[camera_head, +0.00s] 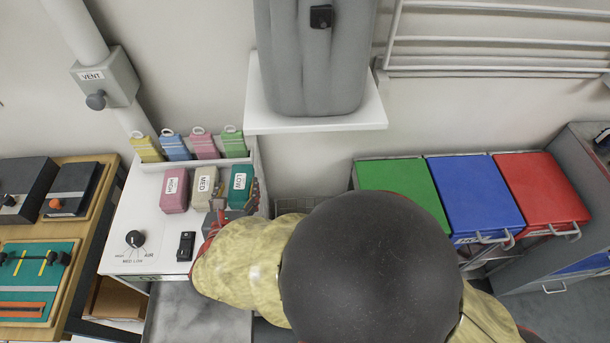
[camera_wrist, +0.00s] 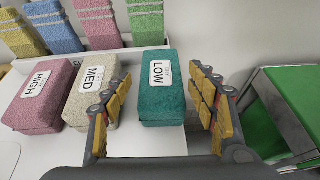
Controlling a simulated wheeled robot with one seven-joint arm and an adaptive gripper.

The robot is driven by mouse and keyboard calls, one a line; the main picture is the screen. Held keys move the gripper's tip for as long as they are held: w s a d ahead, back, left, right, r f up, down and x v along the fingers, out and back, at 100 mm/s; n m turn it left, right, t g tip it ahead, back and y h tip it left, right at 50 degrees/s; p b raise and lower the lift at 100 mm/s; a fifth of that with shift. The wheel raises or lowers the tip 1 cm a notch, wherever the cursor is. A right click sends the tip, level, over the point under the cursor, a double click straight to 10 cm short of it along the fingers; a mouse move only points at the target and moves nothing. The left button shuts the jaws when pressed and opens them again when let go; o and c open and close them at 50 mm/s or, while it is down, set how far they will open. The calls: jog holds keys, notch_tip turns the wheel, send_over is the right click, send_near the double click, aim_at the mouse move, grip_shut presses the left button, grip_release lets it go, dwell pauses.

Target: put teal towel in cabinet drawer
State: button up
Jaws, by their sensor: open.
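The teal towel (camera_head: 238,186) is a folded block labelled LOW, at the right end of a row on a white counter. In the wrist view the teal towel (camera_wrist: 163,112) stands between the two yellow-padded fingers of my gripper (camera_wrist: 160,90). The fingers are open, one on each side, with visible gaps to the towel. In the head view my arm hides most of my gripper (camera_head: 235,208). A grey cabinet (camera_head: 525,274) with a handled front is at the right; whether its drawer is open I cannot tell.
A cream towel (camera_wrist: 92,90) marked MED is close beside my left finger, with a pink towel (camera_wrist: 40,95) marked HIGH further left. Several coloured cloths stand behind. Green (camera_head: 400,185), blue (camera_head: 475,190) and red (camera_head: 540,188) lidded bins stand right. A grey unit (camera_head: 310,60) overhangs on a shelf.

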jog(key=w+d+r+m+g+h, duration=0.1)
jog(key=d+r+m+g+h, duration=0.15)
jog(key=d+m, duration=0.55)
jog(key=d+r+m+g+h, duration=0.15)
jog(key=d+r+m, duration=0.25)
jog(key=d, duration=0.8)
jog(key=w+d+r+m+g+h, duration=0.1)
jog(key=d+r+m+g+h, duration=0.15)
jog(key=d+m, duration=0.55)
jog(key=s+d+r+m+g+y, duration=0.1)
jog(key=s+d+r+m+y, duration=0.1)
jog(key=s+d+m, duration=0.3)
jog(key=s+d+r+m+y, duration=0.3)
jog(key=s+d+r+m, duration=0.2)
jog(key=s+m, duration=0.4)
jog(key=shift+s+d+m+g, duration=0.35)
jog(key=shift+d+m, duration=0.2)
jog(key=shift+m, duration=0.15)
jog(key=shift+s+a+r+m+y, duration=0.25)
jog(key=shift+r+m, duration=0.1)
jog(key=shift+m, duration=0.35)
